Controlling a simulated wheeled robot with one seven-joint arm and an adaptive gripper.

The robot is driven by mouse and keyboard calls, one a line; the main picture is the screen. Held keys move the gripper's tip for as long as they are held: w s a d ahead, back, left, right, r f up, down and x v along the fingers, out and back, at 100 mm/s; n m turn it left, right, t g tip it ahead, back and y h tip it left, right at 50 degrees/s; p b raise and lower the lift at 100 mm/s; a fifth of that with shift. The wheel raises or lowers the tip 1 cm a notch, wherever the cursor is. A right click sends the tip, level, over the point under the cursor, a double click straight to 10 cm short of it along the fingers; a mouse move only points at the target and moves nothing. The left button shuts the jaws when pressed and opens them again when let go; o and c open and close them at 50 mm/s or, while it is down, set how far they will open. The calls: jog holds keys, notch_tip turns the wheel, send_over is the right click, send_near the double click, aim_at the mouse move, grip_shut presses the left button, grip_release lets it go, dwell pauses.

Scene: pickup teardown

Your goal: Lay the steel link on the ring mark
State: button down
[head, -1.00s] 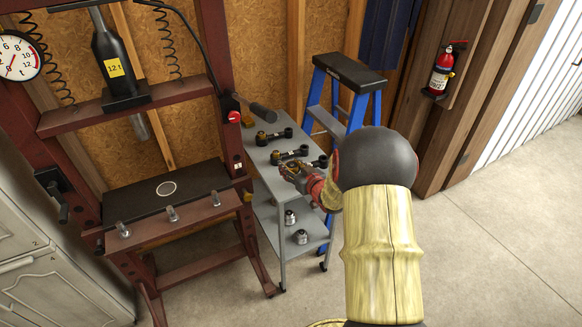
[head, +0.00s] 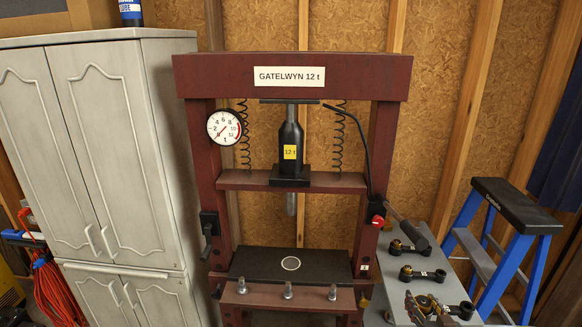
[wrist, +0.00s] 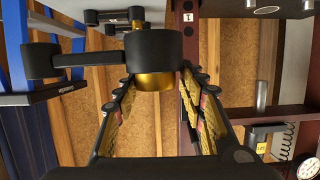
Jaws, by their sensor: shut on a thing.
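My gripper (head: 428,308) is at the lower right of the head view, over the grey cart, mostly cut off by the frame. In the wrist view its fingers (wrist: 158,80) are shut on a dark link (wrist: 155,48). They grip the large ring end, which has a brass bush. The arm and smaller end of this link point left. The held link also shows in the head view (head: 462,311); whether it touches the cart is unclear. The white ring mark (head: 290,263) lies bare on the black plate (head: 250,268) of the red press, left of my gripper.
Two similar links (head: 407,250) (head: 422,275) lie on the cart (head: 440,235). A blue ladder (head: 500,245) stands right of it. The press column (head: 383,150) and a red knob (head: 377,221) stand between cart and plate. Steel pins (head: 288,290) line the plate's front. The press ram (head: 291,203) hangs above.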

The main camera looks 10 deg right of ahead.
jog(key=d+r, duration=0.1)
jog(key=d+r+m+h, duration=0.1)
jog(key=d, duration=0.1)
jog(key=shift+h, duration=0.3)
jog(key=shift+w+f, duration=0.1)
jog(key=shift+w, duration=0.15)
jog(key=shift+w+a+f, duration=0.1)
jog(key=shift+w, duration=0.15)
jog(key=w+a+f+n+y, duration=0.1)
jog(key=w+a+f+y, duration=0.2)
jog(key=a, duration=0.7)
jog(key=w+a+f+n, duration=0.1)
jog(key=w+a+f, duration=0.25)
jog(key=a, duration=0.65)
jog(key=w+a+f+n+y, duration=0.15)
jog(key=a+f, duration=0.25)
jog(key=a, duration=0.6)
jog(key=s+f, duration=0.5)
jog(key=f, duration=0.2)
jog(key=shift+a, duration=0.2)
